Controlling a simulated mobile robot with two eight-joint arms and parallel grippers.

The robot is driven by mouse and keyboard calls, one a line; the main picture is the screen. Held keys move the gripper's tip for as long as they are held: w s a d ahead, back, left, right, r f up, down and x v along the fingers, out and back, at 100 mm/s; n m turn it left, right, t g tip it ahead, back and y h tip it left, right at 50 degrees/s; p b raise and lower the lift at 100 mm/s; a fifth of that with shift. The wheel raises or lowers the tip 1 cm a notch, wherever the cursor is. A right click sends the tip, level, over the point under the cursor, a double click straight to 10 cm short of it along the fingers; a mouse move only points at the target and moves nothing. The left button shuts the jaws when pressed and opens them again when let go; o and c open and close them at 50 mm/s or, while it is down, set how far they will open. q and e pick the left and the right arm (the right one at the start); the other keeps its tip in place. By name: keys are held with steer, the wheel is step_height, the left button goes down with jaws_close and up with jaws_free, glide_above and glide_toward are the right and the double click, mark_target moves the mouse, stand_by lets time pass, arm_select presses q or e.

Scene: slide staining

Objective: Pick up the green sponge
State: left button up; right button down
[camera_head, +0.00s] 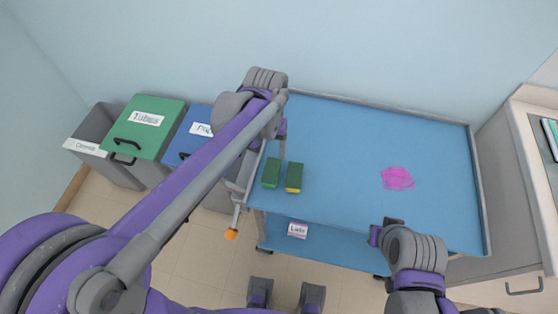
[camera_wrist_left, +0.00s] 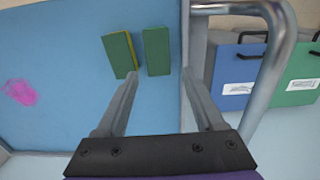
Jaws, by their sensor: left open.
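Two green sponges lie side by side on the blue cart top (camera_head: 345,145), near its left edge. The left one (camera_head: 271,172) also shows in the left wrist view (camera_wrist_left: 156,50). The right one (camera_head: 294,177) shows a yellow side and appears in the wrist view too (camera_wrist_left: 121,53). My left gripper (camera_wrist_left: 161,75) is open and empty. In the wrist view its fingertips lie to either side of the sponge nearer the cart edge, short of it in the picture; contact is not visible. My right gripper (camera_head: 384,236) is at the cart's front edge, its fingers largely hidden.
A pink stain (camera_head: 397,178) marks the cart top to the right of the sponges. A raised rim runs around the cart. A green bin (camera_head: 157,110) and a blue bin (camera_head: 184,141) stand left of the cart. A counter (camera_head: 530,150) stands at the right. The cart top's middle is clear.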

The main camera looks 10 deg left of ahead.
mark_target(271, 170)
arm_select(q)
steer(key=f, duration=0.4)
steer(key=shift+s+d, duration=0.1)
steer(key=shift+s, duration=0.25)
steer(key=shift+w+d+f+b, duration=0.1)
steer(key=shift+f+b, duration=0.05)
steer(key=shift+f, duration=1.4)
steer(key=shift+w+f+b, duration=0.1)
steer(key=shift+f+b, duration=0.05)
steer(key=shift+f, duration=1.4)
steer(key=shift+c, duration=0.3)
steer(key=c, duration=1)
step_height(271, 170, up, 10)
steer(key=shift+r+p, duration=0.1)
steer(key=shift+p, duration=0.35)
